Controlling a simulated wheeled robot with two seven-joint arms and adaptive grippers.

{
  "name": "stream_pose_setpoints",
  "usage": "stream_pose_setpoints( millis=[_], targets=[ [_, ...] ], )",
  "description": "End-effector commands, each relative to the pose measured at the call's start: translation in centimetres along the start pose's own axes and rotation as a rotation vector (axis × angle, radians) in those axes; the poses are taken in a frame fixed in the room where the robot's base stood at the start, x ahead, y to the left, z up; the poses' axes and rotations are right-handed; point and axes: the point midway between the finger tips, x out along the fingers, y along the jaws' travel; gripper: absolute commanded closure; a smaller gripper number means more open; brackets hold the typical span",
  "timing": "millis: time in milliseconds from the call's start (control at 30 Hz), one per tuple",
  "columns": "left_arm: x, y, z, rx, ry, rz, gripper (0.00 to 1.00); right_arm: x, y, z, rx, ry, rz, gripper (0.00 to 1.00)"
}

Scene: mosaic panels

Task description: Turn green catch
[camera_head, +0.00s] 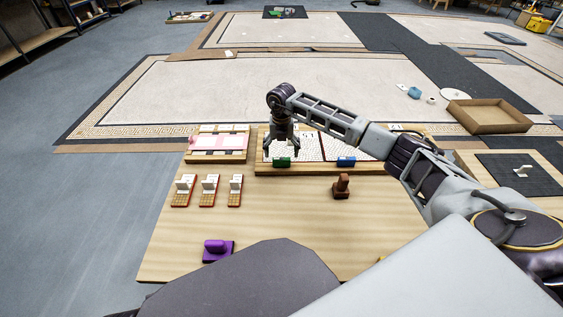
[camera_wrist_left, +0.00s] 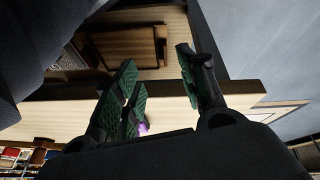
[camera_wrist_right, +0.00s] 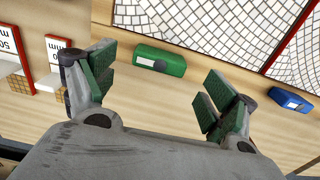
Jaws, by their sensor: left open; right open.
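The green catch (camera_head: 282,162) sits on the front edge of the wooden mosaic panel frame (camera_head: 300,168). In the right wrist view the green catch (camera_wrist_right: 160,60) lies beyond and between the fingertips, apart from them. My right gripper (camera_head: 282,151) is open and empty, pointing down just above the green catch in the head view. The right wrist view shows its two green-padded fingers (camera_wrist_right: 157,95) spread apart. My left gripper (camera_wrist_left: 160,85) is open and empty in its own wrist view; it is not in the head view.
A blue catch (camera_head: 346,161) is on the same frame to the right. A brown stamp-like block (camera_head: 341,187), a purple block (camera_head: 216,248) and sample stands (camera_head: 209,188) are on the table. A pink panel (camera_head: 218,143) is at left. The table's middle (camera_head: 270,215) is clear.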

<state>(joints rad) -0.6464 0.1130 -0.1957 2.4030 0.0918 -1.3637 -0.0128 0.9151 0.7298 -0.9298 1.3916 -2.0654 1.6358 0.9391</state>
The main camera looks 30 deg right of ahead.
Motion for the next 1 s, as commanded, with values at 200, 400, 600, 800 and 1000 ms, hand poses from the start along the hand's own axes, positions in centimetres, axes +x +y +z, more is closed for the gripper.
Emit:
stream_pose_setpoints(
  millis=[200, 400, 600, 800, 1000],
  targets=[
    [2.8, 0.1, 1.0, -0.005, 0.015, 0.018, 0.59, 3.0, 0.0, -0.1, 0.0, 0.002, -0.001, 0.14],
    [3.8, 0.3, 1.1, -0.012, 0.039, 0.029, 0.59, 4.7, 0.0, 0.0, 0.001, 0.001, 0.0, 0.14],
    [4.1, 0.3, 1.1, -0.015, 0.047, 0.033, 0.59, 5.2, 0.0, 0.0, 0.0, 0.0, 0.0, 0.14],
    [4.1, 0.3, 1.1, -0.016, 0.047, 0.033, 0.59, 5.2, 0.0, 0.0, 0.0, 0.0, 0.0, 0.14],
    [4.1, 0.3, 1.1, -0.016, 0.047, 0.033, 0.59, 5.2, 0.0, 0.0, 0.0, 0.0, 0.0, 0.35]
  ],
)
